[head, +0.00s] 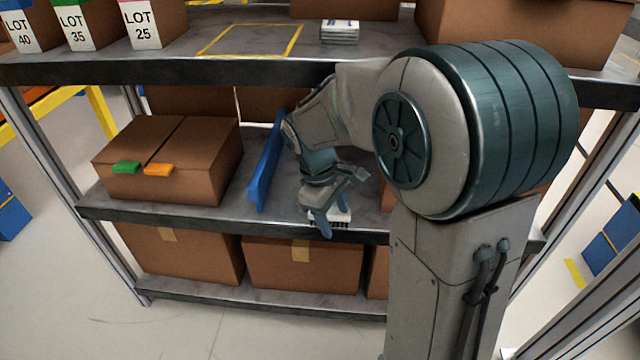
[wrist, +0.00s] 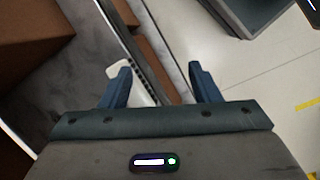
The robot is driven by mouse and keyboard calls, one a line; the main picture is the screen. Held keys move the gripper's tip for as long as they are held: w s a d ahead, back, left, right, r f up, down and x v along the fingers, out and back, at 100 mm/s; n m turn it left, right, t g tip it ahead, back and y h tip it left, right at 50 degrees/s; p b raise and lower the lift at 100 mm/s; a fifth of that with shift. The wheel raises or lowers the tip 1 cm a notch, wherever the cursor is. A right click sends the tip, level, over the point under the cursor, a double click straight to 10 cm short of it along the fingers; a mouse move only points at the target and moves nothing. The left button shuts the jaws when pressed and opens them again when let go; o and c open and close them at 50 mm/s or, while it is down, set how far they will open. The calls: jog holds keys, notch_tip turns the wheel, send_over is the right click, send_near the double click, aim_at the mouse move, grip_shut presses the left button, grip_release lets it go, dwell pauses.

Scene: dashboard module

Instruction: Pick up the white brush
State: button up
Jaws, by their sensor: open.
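The white brush (head: 344,216) is at the front edge of the middle shelf in the head view, partly hidden by my gripper (head: 332,208). In the wrist view, the white brush (wrist: 122,72) shows a pale end and a dark bristle row, running down between the blue fingers of my gripper (wrist: 160,78). It is closer to the left finger, which hides part of it. My gripper is open, and I cannot see either finger closed on the brush.
The middle shelf (head: 180,210) holds a brown box (head: 170,165) at left and an upright blue panel (head: 265,172) beside my gripper. The upper shelf (head: 190,68) is above my wrist. More boxes (head: 300,265) sit below. Open floor (wrist: 270,75) shows right in the wrist view.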

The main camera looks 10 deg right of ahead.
aim_at(330, 212)
jog(key=w+n+p, duration=0.1)
jog(key=w, duration=0.1)
jog(key=w+a+n+h+p, duration=0.1)
jog(key=w+n, duration=0.1)
jog(key=w+r+n+p, duration=0.1)
jog(key=w, duration=0.1)
jog(key=shift+w+a+n+g+h, duration=0.3)
jog(key=shift+w+a+n, duration=0.05)
jog(key=shift+w+n, duration=0.05)
jog(key=shift+w+f, duration=0.15)
jog(key=shift+w, duration=0.1)
jog(key=shift+x, duration=0.85)
jog(key=shift+b+x, duration=1.5)
jog(key=shift+x, duration=1.4)
jog(key=shift+a, duration=0.1)
jog(key=shift+f, duration=0.25)
jog(key=c, duration=1.1)
